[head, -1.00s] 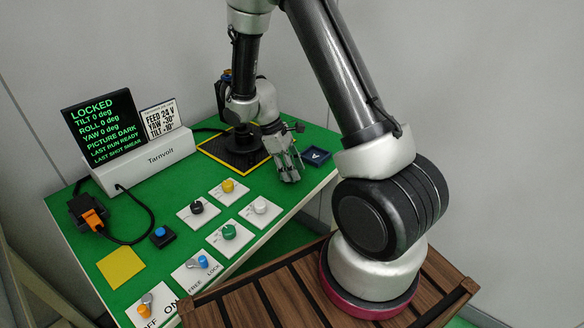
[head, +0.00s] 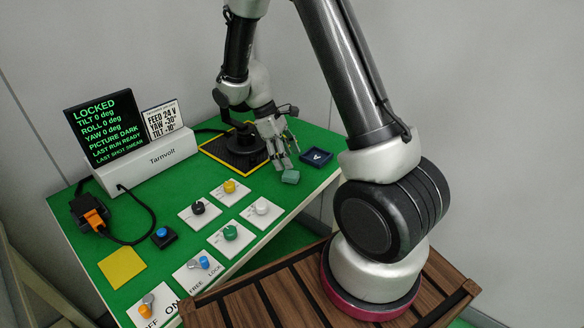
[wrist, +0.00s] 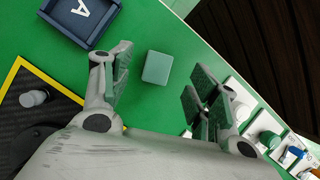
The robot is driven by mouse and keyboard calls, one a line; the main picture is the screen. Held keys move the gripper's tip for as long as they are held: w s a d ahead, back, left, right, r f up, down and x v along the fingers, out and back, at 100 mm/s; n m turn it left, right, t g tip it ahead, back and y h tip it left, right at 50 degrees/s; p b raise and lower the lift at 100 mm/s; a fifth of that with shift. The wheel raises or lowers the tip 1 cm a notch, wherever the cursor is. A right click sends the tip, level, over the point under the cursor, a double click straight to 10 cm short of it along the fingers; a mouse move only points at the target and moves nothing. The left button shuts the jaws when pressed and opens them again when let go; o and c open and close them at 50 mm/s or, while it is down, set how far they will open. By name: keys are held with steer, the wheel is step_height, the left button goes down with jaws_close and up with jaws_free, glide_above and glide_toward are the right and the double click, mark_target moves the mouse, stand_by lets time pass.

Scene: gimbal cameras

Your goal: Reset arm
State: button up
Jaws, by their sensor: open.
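My gripper (head: 285,155) is above the far right part of the green table in the head view. In the wrist view its two fingers (wrist: 160,90) are spread apart with nothing between the pads. A small grey-green block (wrist: 157,68) lies on the green surface beyond the fingertips; it also shows just in front of my gripper in the head view (head: 290,177). My arm reaches over the table from the right.
A dark blue tray marked A (head: 316,158) sits right of my gripper. A yellow-bordered black pad (head: 215,151) lies behind. Several knob panels (head: 230,232) stand in front.

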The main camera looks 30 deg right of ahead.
steer(key=v, duration=0.6)
steer(key=s+d+r+m+t+y, duration=0.3)
steer(key=s+r+m+t, duration=0.4)
steer(key=s+r, duration=1.2)
steer(key=s+d+m, duration=0.1)
steer(key=s+m, duration=0.1)
steer(key=s, duration=0.1)
steer(key=shift+s+r+t, duration=0.15)
steer(key=shift+r+t, duration=0.05)
steer(key=shift+t, duration=0.1)
stand_by(0.6)
